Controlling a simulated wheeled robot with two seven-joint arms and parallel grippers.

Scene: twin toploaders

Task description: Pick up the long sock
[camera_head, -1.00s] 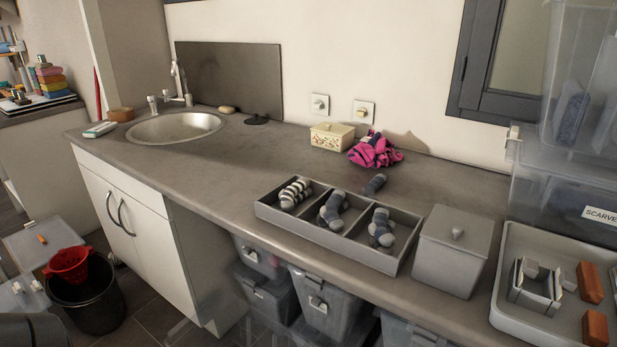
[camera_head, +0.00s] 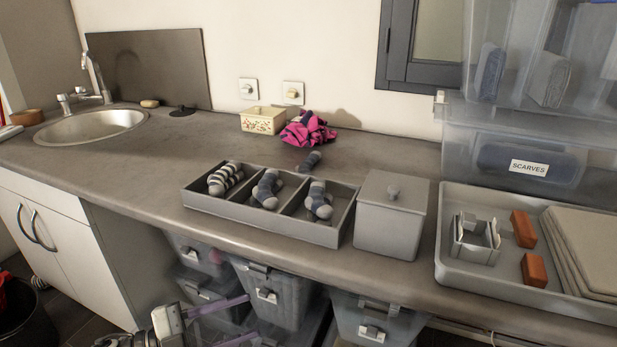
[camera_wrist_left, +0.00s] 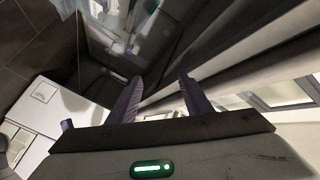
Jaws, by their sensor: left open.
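A grey three-compartment tray (camera_head: 277,220) stands on the counter. A black-and-white striped sock (camera_head: 225,179) lies in its left compartment. A blue-grey sock (camera_head: 267,189) is in the middle one and another blue-grey sock (camera_head: 319,201) in the right one. A dark blue-grey sock (camera_head: 309,161) lies on the counter just behind the tray. I cannot tell by length which is the long sock. My left gripper (camera_head: 250,316) is low in front of the counter, below its edge, open and empty; its fingers also show in the left wrist view (camera_wrist_left: 160,76). My right gripper is not in view.
A grey lidded box (camera_head: 390,220) stands right of the tray. A pink cloth (camera_head: 307,131) and a cream box (camera_head: 264,120) are behind. Clear bins (camera_head: 277,290) sit under the counter near my left gripper. A larger tray (camera_head: 455,275) fills the right.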

